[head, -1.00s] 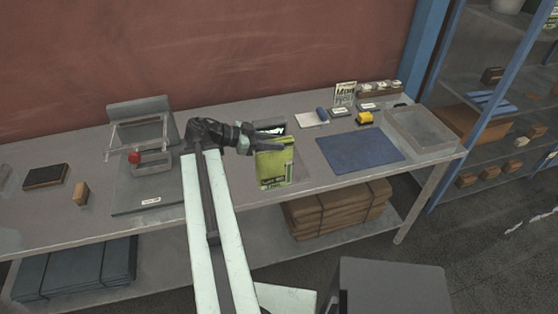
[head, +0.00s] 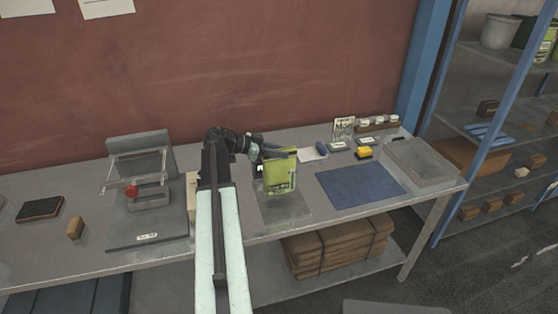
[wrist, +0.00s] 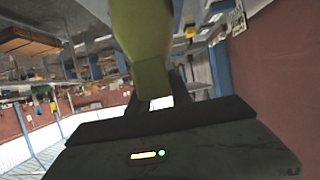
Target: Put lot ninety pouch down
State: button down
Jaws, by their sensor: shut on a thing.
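A green pouch (head: 281,175) with a printed label is held upright in my gripper (head: 262,160) in the head view. It is over the bench, just behind a clear or grey square patch (head: 285,208) on the worktop. I cannot tell whether its bottom touches the bench. In the wrist view the pouch (wrist: 142,50) fills the upper middle between the fingers of my gripper (wrist: 155,95), which is shut on it. The lot number is too small to read.
A blue mat (head: 360,186) lies to the right, with a grey tray (head: 424,165) beyond it. A yellow item (head: 364,152) and small labelled things stand behind the mat. A sealer-like device (head: 145,195) with a red knob stands left. The blue mat is clear.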

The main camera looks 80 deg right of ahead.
aim_at(279, 160)
notch_tip(279, 160, down, 4)
jog(key=b, duration=0.2)
jog(key=shift+a+b, duration=0.1)
jog(key=shift+b, duration=0.2)
jog(key=shift+r, duration=0.3)
jog(key=shift+f, duration=0.15)
jog(key=c, duration=1.2)
grip_release()
jog(key=shift+o, duration=0.2)
